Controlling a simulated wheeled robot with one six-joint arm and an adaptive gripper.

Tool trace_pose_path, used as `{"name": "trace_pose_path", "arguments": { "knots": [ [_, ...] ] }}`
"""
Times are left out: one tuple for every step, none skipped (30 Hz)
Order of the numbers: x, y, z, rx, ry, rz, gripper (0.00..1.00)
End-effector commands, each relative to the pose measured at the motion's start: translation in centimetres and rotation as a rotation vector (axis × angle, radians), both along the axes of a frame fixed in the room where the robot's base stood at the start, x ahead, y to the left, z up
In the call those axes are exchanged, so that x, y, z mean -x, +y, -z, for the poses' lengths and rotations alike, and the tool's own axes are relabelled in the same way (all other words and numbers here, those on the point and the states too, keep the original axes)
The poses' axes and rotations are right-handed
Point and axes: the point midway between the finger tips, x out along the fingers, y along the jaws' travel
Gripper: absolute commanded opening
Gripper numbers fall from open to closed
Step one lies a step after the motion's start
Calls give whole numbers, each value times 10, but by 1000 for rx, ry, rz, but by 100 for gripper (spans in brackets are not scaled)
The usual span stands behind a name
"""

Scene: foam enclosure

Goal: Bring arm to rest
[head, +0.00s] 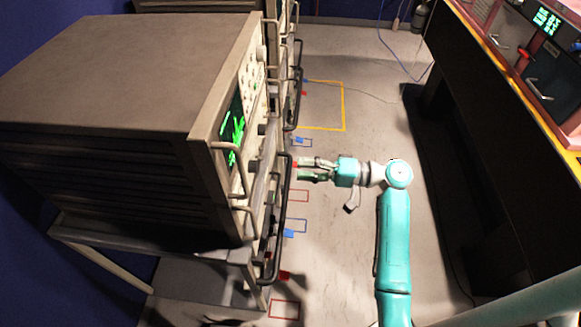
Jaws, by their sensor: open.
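My gripper (310,169) is at the end of my teal arm in the middle of the head view. It points left toward the lower front of the near instrument rack (130,70). Its two fingers are apart, and I see nothing held between them. The fingertips are close to the rack's dark vertical handle bar (283,215); I cannot tell whether they touch it. A small red patch shows at the fingertips. My arm is bent, with the upper part running down toward the bottom of the view.
A dark bench (500,130) with a red panel stands on the right. Another rack (283,50) stands farther back on the left. The floor (340,250) between them is mostly clear, with red and blue marked rectangles, a yellow outline (343,105) and thin cables.

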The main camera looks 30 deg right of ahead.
Motion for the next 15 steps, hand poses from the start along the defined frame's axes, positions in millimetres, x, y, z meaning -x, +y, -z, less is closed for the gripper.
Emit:
{"name": "trace_pose_path", "arguments": {
  "knots": [
    [2,-3,0,0,0,1,60],
    [3,-4,0,0,0,1,60],
    [4,-5,0,0,0,0,60],
    [4,-5,0,0,0,0,60],
    [4,-6,0,0,0,0,60],
    [4,-6,0,0,0,-1,60],
    [4,-6,0,0,0,-1,60],
    [4,-6,0,0,0,-1,60],
    [4,-6,0,0,0,-1,60],
    [4,-5,0,0,0,-1,60],
    [4,-5,0,0,0,-1,60],
    [4,-6,0,0,0,-1,60],
    [4,-5,0,0,0,-1,60],
    [4,-5,0,0,0,-1,60],
    [4,-5,0,0,0,-1,60]
  ]
}}
